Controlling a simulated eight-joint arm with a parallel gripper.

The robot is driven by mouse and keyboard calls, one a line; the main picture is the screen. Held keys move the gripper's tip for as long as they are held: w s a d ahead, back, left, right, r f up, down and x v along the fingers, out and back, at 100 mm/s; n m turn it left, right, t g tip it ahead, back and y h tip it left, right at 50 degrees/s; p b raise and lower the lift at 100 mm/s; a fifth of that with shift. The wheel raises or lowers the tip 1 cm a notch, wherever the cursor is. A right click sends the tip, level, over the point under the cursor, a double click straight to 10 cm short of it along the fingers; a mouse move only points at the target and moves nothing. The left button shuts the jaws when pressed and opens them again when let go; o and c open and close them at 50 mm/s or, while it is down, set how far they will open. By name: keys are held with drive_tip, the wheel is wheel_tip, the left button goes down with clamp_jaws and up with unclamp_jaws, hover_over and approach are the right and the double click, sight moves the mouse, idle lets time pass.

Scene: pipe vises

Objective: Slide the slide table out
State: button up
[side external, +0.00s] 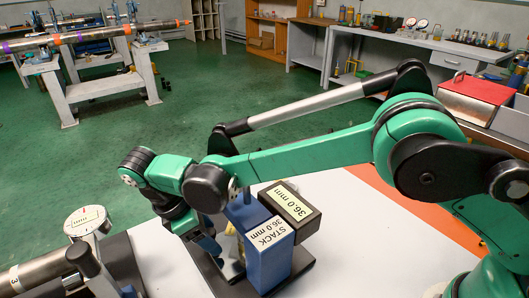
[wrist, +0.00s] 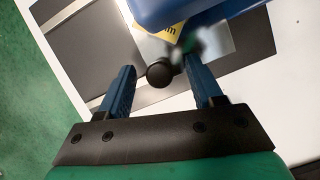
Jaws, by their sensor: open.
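My gripper (wrist: 160,68) is open, with its two blue fingers on either side of a round black knob (wrist: 160,75) in the wrist view. The knob sits close to the blue body (wrist: 205,10) and a pale metal plate (wrist: 232,38); whether the fingers touch it I cannot tell. The plate may be the slide table, but its label is not readable. In the side view, the blue fixture (side external: 268,255) carries a "STACK 36.0 mm" label. My gripper (side external: 212,247) points down at its left side there, and my wrist hides part of it.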

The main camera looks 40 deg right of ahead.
clamp_jaws()
idle(1.3)
